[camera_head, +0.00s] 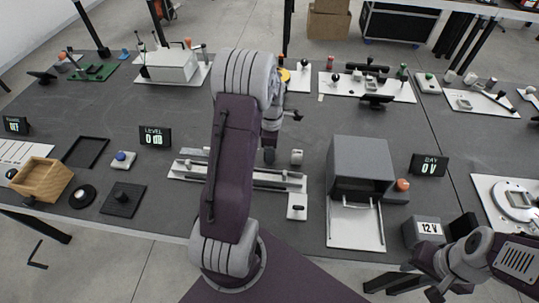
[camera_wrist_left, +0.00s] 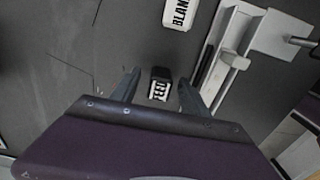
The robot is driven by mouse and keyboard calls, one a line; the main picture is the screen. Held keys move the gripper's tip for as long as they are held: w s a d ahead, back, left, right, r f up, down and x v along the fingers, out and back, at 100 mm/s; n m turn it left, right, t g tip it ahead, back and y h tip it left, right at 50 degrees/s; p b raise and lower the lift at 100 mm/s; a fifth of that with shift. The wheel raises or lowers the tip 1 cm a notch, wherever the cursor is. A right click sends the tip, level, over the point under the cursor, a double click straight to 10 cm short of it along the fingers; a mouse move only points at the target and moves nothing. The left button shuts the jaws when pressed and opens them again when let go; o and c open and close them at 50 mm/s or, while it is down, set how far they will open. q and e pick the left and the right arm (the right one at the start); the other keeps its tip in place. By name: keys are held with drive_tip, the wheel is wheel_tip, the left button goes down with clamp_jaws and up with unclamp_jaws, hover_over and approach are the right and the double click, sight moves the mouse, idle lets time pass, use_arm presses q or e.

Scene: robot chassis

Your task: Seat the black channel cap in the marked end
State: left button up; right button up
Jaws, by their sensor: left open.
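In the left wrist view a small black cap (camera_wrist_left: 161,74) with a white lettered label lies on the dark bench top. My left gripper (camera_wrist_left: 159,82) is open above it, with one finger on each side in the picture; I cannot tell whether they touch it. The white channel (camera_wrist_left: 228,70) runs beside it on the right. In the head view the channel's base (camera_head: 187,170) is partly hidden behind my left arm, and the marked end cannot be made out. My right gripper (camera_head: 435,291) is at the lower right, its jaws unclear.
A white block labelled BLANK (camera_wrist_left: 181,11) lies near the cap, and it also shows in the head view (camera_head: 297,157). A grey open-fronted box (camera_head: 362,160) stands right of the channel. A wooden tray (camera_head: 42,180) and a LEVEL display (camera_head: 155,136) are to the left.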

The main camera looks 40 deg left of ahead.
use_arm(q)
drive_tip(key=shift+c, duration=0.9)
clamp_jaws()
drive_tip(key=shift+r, duration=0.1)
